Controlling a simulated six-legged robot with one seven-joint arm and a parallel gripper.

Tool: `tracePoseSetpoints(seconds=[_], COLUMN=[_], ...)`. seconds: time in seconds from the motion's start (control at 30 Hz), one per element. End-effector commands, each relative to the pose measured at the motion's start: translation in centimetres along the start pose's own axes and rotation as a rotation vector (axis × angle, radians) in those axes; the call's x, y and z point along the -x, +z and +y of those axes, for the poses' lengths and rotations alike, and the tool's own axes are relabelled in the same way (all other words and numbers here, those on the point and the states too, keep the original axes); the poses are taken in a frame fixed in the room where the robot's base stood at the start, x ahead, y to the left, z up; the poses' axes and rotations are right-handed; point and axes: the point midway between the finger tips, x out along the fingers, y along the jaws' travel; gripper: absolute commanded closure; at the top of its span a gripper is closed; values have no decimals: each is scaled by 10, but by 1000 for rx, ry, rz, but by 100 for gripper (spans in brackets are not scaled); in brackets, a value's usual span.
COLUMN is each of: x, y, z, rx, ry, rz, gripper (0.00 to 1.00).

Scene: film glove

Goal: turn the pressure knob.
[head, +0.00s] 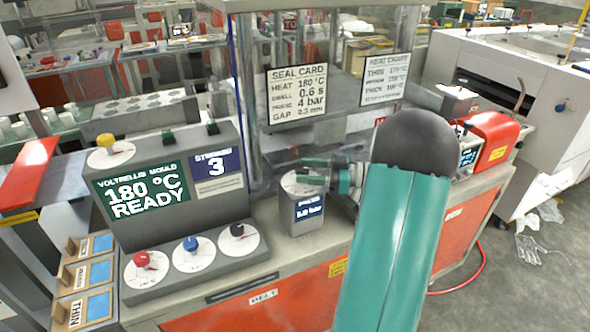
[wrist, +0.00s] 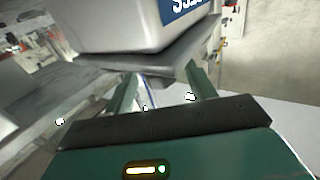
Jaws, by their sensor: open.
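A small grey pressure box (head: 301,216) stands on the bench, with a blue display that seems to read in bar. A pale dial (head: 292,187) is on its upper face. The knob itself is hard to make out there behind my fingers. My gripper (head: 312,171) is open, reaching from the right to the top of this box. I cannot tell if a finger touches the knob. In the wrist view, the grey box (wrist: 120,30) with part of its blue label fills the top, beyond the spread fingers of my gripper (wrist: 162,88). The knob is not visible there.
Left stands a control console (head: 165,190) reading "180 °C READY", with a red knob (head: 142,260), a blue knob (head: 190,244) and a black knob (head: 237,230). A seal card (head: 297,93) reading "4 bar" hangs behind. A red machine (head: 492,140) is right of my arm.

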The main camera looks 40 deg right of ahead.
Motion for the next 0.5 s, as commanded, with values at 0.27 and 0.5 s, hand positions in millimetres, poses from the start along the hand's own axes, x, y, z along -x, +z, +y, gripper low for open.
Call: tracePoseSetpoints(seconds=[0.27,0.5], x=[-35,-38], y=[0,0], z=[0,0], rx=[1,1], ry=[-3,-1], rz=[0,0], gripper=[45,45])
